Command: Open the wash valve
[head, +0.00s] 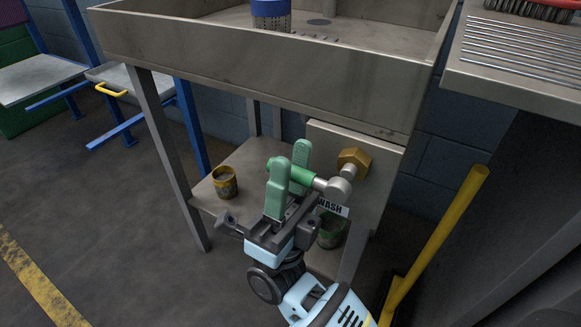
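The wash valve is on a grey box panel under the steel trough, with a brass hex nut (354,163), a grey elbow (338,189) and a green lever handle (301,175). The handle sticks out to the left from the elbow. My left gripper is not in view.
The steel trough (250,62) overhangs the valve. A yellow cup (224,182) stands on the lower shelf (245,165), and a green-banded pot (331,230) sits behind my gripper. A yellow post (440,235) rises at the right.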

